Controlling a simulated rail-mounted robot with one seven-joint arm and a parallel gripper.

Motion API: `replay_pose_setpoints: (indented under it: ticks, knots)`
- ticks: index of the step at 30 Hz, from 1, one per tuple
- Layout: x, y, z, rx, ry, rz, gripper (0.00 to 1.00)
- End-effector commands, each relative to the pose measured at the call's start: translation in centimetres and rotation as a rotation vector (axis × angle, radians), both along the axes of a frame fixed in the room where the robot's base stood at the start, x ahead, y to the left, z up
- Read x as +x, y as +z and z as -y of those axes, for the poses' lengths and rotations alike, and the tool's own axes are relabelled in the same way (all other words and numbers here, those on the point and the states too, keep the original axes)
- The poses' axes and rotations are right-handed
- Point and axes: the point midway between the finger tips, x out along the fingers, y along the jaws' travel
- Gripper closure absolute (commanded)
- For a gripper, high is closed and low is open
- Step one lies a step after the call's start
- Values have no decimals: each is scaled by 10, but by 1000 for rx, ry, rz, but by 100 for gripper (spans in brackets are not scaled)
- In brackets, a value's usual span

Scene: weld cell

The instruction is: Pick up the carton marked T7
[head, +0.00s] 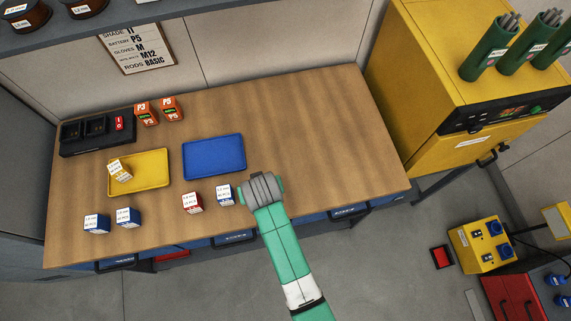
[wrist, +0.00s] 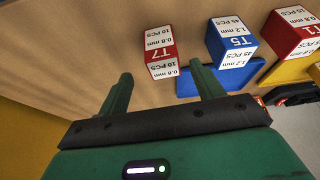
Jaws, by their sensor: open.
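The carton marked T7 (wrist: 160,52) is red with white label faces and appears upside down in the wrist view. It stands on the wooden bench (head: 310,130), beyond my fingertips and roughly centred between them. My gripper (wrist: 165,76) is open, with nothing between its green fingers. In the head view my gripper (head: 262,188) is over the bench's front part, right of a blue carton (head: 225,196). I cannot make out T7 in the head view; my gripper and arm probably cover it.
Beside T7 in the wrist view are a blue carton T5 (wrist: 231,42) and a red carton T1 (wrist: 291,35). A blue tray (head: 214,157) and a yellow tray (head: 150,182) lie behind the front cartons. The bench's right part is clear.

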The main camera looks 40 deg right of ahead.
Motion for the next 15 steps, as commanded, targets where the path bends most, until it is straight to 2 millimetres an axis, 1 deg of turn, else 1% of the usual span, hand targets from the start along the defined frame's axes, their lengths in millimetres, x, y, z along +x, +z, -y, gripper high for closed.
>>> replay_pose_setpoints:
  ticks: [3,9,12,14,15]
  knots:
    - [1,-2,0,0,0,-1,34]
    - [10,-22,4,-1,0,2,34]
    - [11,-26,5,0,0,1,34]
    - [14,-33,7,0,0,1,34]
    - [17,-40,8,1,0,1,34]
